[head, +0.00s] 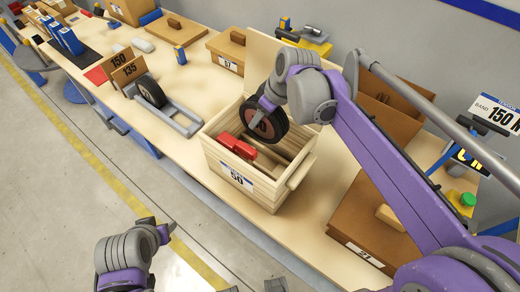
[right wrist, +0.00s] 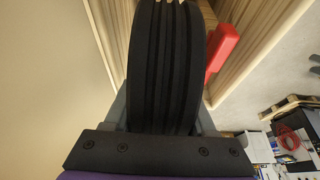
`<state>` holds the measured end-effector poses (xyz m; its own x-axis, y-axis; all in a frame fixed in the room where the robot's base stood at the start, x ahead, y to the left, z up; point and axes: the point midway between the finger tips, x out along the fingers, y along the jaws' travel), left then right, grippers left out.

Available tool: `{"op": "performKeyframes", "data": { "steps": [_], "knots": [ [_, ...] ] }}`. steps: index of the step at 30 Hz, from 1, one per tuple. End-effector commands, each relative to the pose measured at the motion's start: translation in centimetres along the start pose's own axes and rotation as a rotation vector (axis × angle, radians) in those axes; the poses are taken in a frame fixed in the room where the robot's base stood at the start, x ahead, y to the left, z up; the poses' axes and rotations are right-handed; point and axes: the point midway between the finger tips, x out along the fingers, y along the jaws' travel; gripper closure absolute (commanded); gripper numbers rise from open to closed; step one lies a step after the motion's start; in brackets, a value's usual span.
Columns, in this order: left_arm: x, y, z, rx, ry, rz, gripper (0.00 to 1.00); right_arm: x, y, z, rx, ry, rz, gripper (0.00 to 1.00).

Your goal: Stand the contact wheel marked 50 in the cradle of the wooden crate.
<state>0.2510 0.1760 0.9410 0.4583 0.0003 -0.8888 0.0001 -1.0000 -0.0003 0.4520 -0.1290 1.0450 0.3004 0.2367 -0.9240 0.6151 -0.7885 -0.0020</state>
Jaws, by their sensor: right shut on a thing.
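My right gripper (head: 267,104) is shut on a black ribbed contact wheel (head: 275,122) with a brown face. The gripper partly covers the wheel's number; only a final 0 is clear. The wheel is upright at the open top of the wooden crate (head: 264,187), towards its back; I cannot tell whether it touches the cradle. The crate's label reads 50. In the right wrist view the wheel's tread (right wrist: 165,65) fills the space between the fingers. My left gripper (head: 160,228) is low at the left, away from the bench; its jaws are unclear.
A red block (head: 236,146) lies in the crate's front left part. Another wheel (head: 151,91) stands in a grey rack (head: 180,118) beside signs 150 and 135. A closed box (head: 365,225) stands right of the crate. The crate's raised lid (head: 262,62) is behind.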

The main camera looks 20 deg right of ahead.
Motion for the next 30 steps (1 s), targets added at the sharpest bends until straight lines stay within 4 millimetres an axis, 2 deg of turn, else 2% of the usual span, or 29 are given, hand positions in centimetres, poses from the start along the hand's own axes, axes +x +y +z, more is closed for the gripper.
{"op": "performKeyframes", "data": {
  "steps": [10,17,24,30],
  "knots": [
    [0.4,0.0,0.4,0.0,-0.003,0.0,0.5,4.4,0.0,1.8,0.0,0.002,0.0,1.0],
    [0.5,0.0,0.5,0.0,-0.004,0.0,0.5,5.9,0.1,2.4,0.0,0.002,0.0,1.0],
    [0.7,0.0,0.8,0.0,-0.006,0.0,0.5,8.6,0.0,3.5,0.0,0.002,0.0,1.0],
    [0.7,0.0,0.8,0.0,-0.006,0.0,0.5,9.2,0.0,3.8,0.0,0.002,0.0,1.0]
  ]
}}
